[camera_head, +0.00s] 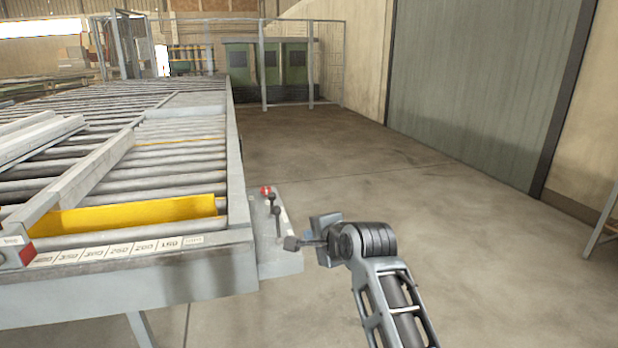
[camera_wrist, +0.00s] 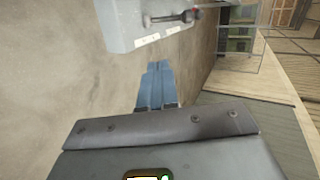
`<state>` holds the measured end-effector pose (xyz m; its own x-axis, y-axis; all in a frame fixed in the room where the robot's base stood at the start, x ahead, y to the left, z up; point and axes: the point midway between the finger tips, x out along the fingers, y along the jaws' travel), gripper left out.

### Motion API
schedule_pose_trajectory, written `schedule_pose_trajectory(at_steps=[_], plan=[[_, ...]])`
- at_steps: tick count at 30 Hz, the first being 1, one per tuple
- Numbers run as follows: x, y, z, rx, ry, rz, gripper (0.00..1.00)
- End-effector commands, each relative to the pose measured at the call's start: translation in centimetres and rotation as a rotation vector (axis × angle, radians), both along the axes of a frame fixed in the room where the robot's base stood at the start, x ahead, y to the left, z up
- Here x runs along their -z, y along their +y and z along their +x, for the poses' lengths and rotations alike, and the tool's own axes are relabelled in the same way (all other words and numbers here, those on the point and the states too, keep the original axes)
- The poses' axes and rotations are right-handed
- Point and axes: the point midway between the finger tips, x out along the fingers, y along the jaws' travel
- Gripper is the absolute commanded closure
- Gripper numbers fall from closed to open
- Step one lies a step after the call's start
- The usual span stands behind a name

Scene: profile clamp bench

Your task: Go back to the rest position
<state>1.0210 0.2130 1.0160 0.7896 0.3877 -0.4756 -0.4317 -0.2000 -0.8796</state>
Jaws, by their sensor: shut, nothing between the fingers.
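My gripper (camera_head: 320,222) is at the front end of my arm, just right of the grey control box (camera_head: 282,262) on the bench corner. The gripper's far side is partly hidden by my wrist in the head view.
The roller bench (camera_head: 237,185) fills the left, with a yellow bar (camera_head: 130,214), a diagonal grey fence (camera_head: 95,172) and pale profiles (camera_head: 38,135). A wire-mesh fence (camera_head: 327,62) and green cabinets (camera_head: 290,62) stand behind. Open floor (camera_head: 390,185) lies to the right.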

Motion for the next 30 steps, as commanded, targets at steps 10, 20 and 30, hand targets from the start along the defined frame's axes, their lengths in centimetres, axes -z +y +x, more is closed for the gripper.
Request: schedule_pose_trajectory(at_steps=[10, 20, 30], plan=[[11.9, -7.3, -11.3, -0.015, -0.133, -0.244, 1.0], [17.1, -13.3, -24.4, -0.041, -0.25, -0.5, 1.0], [16.9, -17.7, -38.4, -0.085, -0.346, -0.782, 1.0]])
